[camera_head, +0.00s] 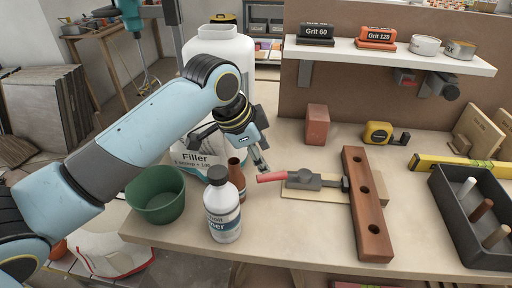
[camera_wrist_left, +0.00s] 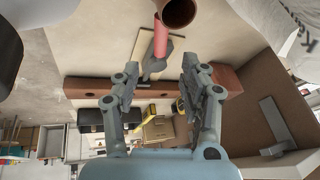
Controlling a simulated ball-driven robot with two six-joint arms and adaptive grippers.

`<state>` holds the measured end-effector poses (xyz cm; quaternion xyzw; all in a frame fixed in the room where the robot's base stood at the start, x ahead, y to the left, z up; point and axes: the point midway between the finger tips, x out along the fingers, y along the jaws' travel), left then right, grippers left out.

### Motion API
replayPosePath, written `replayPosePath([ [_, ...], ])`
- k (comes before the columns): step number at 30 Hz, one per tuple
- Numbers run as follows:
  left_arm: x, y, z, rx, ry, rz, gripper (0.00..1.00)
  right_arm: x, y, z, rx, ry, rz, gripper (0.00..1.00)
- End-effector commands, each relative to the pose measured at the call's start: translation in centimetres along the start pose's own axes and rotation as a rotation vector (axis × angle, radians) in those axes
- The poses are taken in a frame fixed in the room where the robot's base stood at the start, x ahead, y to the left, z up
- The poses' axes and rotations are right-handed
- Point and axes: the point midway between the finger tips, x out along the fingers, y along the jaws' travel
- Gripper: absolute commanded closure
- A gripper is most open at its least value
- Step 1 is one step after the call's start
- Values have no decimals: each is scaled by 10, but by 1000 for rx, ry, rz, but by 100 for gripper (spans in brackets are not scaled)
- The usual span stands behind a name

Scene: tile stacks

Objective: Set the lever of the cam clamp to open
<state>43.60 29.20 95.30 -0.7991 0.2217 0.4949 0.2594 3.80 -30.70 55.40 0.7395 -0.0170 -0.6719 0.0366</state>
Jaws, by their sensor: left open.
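The cam clamp (camera_head: 308,180) is a dark grey metal body on a pale board (camera_head: 325,190) on the workbench, beside a reddish-brown wooden bar with holes (camera_head: 368,205). Its lever has a red handle (camera_head: 271,177) that lies low and points left, away from the bar. My left gripper (camera_head: 262,165) is just above and behind the handle, near a brown bottle (camera_head: 237,172). In the left wrist view the gripper (camera_wrist_left: 160,72) has its fingers spread with nothing between them. The red handle (camera_wrist_left: 161,40) shows beyond the fingertips, close to the brown bottle (camera_wrist_left: 178,12).
A brick-red block (camera_head: 317,125), a tape measure (camera_head: 378,133) and a dark peg tray (camera_head: 475,215) stand behind and right. The front middle bench is clear.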

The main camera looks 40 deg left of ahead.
Motion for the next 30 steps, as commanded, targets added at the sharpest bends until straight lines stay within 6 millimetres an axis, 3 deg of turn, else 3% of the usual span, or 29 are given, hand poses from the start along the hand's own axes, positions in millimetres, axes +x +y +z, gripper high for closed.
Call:
replayPosePath([
  [6, -26, 0, 0, 0, -1, -1, 56, 0, 0, 0, 0, 0, -1, 56],
  [15, -29, 0, 0, -1, -1, 2, 56, 0, -1, 0, 0, 0, -1, 56],
  [19, -26, -2, 0, -41, -10, -4, 72, 0, -1, 0, 0, 0, -1, 56],
  [22, -17, -13, -3, -206, -42, -30, 85, 2, -1, 0, 0, 0, -1, 56],
  [25, -4, -29, -7, -491, -98, -83, 98, 4, -1, 1, 0, -1, -1, 56],
  [30, 14, -49, -17, -1010, -180, -211, 100, 6, -2, 1, 0, -1, -2, 56],
])
